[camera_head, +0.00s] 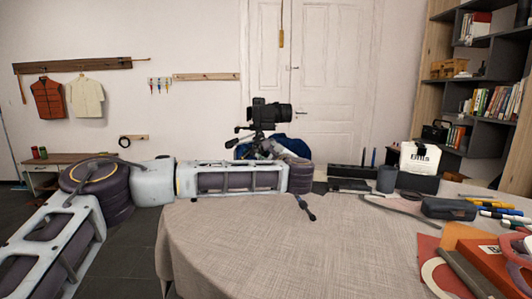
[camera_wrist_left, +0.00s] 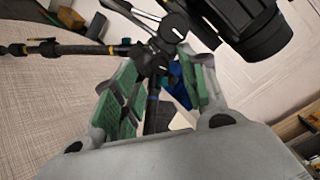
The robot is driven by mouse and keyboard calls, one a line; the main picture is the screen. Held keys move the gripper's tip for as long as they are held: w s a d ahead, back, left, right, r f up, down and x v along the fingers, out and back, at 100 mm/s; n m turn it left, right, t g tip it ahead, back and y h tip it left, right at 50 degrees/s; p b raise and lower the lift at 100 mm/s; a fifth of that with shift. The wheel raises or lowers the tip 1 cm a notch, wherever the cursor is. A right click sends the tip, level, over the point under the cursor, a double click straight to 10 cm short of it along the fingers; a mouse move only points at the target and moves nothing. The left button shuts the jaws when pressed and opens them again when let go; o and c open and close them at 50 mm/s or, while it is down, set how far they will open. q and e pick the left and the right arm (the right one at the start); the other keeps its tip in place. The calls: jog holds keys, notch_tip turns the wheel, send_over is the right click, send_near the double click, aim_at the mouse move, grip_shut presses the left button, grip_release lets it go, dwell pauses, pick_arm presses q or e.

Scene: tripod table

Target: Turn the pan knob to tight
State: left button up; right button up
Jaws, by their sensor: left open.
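A black camera (camera_head: 268,112) sits on a dark tripod (camera_head: 258,141) at the far side of the table, behind my left arm. In the left wrist view the camera (camera_wrist_left: 245,25) fills the top right. The tripod head (camera_wrist_left: 155,62) lies between the green-padded fingers of my left gripper (camera_wrist_left: 158,72), which is open with space around the head. I cannot single out the pan knob or tell whether a finger touches it. In the head view my arm's wrist hides most of the gripper. A tripod leg with a black foot (camera_head: 307,209) shows in front of the arm.
The round cloth-covered table (camera_head: 270,245) is clear in front of my left arm. Its right side holds a dark case (camera_head: 448,208), several markers and a red box (camera_head: 497,264). A black organiser (camera_head: 350,184) stands right of my wrist.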

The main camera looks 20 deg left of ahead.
aim_at(262, 148)
pick_arm(q)
jog(key=shift+x, duration=1.25)
grip_shut()
